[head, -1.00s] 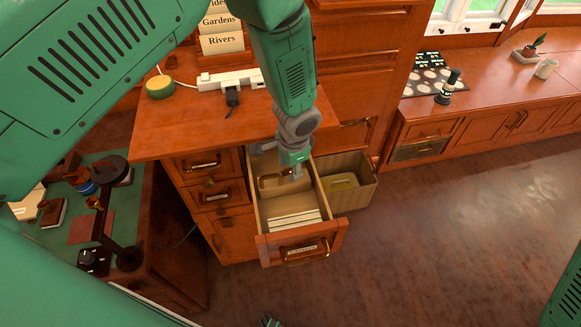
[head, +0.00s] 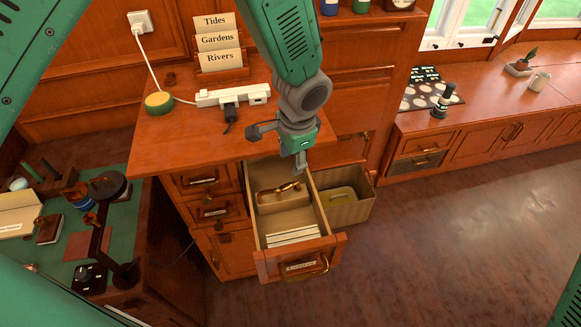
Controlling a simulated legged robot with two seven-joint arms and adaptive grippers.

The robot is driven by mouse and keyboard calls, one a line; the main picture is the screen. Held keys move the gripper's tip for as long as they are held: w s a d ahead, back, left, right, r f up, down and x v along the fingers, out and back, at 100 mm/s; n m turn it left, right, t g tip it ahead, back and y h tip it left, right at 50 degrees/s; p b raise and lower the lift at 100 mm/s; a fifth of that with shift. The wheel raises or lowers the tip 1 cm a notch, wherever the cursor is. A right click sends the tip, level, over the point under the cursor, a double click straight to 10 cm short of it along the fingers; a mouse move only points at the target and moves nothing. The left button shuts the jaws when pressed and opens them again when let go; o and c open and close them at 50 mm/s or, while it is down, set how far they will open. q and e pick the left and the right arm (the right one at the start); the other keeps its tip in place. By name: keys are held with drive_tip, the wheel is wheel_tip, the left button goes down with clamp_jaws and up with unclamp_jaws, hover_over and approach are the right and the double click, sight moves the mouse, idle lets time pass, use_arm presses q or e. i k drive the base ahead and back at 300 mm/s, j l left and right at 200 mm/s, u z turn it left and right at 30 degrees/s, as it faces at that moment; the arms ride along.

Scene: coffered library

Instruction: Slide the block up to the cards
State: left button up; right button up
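The open drawer (head: 321,215) holds a pale wooden block (head: 284,204) with a curved brass handle on top. The cards (head: 293,236) are a white stack standing near the drawer front. A gap of bare drawer floor shows between block and cards. My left gripper (head: 277,152) is above the rear of the drawer, by the desktop edge. Its fingers are spread wide and empty, clear of the block. The block's rear side is partly hidden. My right gripper is out of view.
The desktop (head: 190,130) above the drawer carries a power strip (head: 233,95), a round yellow-topped item (head: 158,101) and labelled card holders (head: 220,50). A bin (head: 347,197) stands right of the drawer. Open floor (head: 440,240) lies further right.

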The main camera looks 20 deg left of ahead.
sight(272, 201)
drive_tip(key=k+j, duration=0.15)
drive_tip(key=k, duration=0.35)
drive_tip(key=k+j, duration=0.15)
drive_tip(key=k, duration=0.35)
